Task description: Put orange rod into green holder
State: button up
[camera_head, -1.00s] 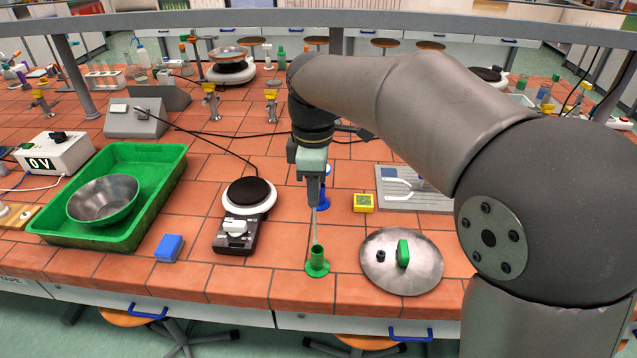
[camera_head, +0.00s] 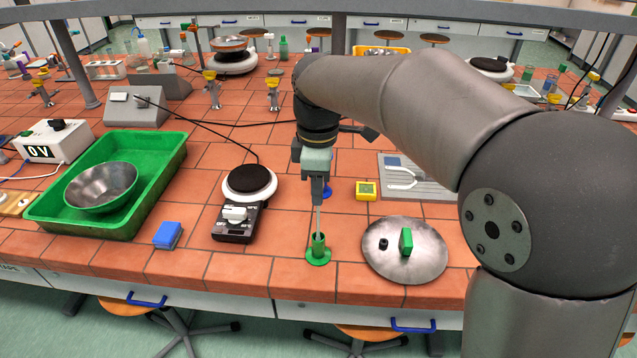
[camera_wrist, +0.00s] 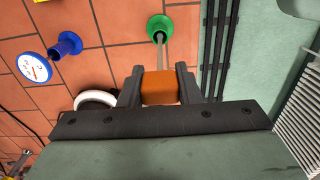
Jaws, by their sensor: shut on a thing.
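My gripper (camera_head: 317,200) points down over the green holder (camera_head: 318,247), a small upright tube on a round base near the bench's front edge. In the wrist view, my gripper (camera_wrist: 158,70) is shut on the orange handle (camera_wrist: 160,88) of the rod. The rod's thin grey shaft (camera_head: 319,222) runs down from the fingers to the mouth of the green holder, and its lower end is at or inside the opening. How deep it sits cannot be told. The green holder (camera_wrist: 159,24) also shows in the wrist view, at the far end of the shaft.
A metal lid with a green handle (camera_head: 428,255) lies right of the holder. A hotplate (camera_head: 249,183) stands left, beyond it a green tray (camera_head: 150,190) with a metal bowl. A yellow timer (camera_head: 366,190) and a blue stand (camera_wrist: 66,43) are close behind.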

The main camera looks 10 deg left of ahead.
notch_tip(320, 180, down, 4)
jog(key=b, duration=0.2)
jog(key=shift+f+b, duration=0.25)
jog(key=shift+b, duration=0.1)
dwell(0.5)
jog(key=o, duration=1.2)
jog(key=shift+r, duration=0.1)
notch_tip(320, 180, up, 17)
jog(key=shift+r+p, duration=0.1)
jog(key=shift+p, duration=0.3)
jog(key=shift+r, duration=0.1)
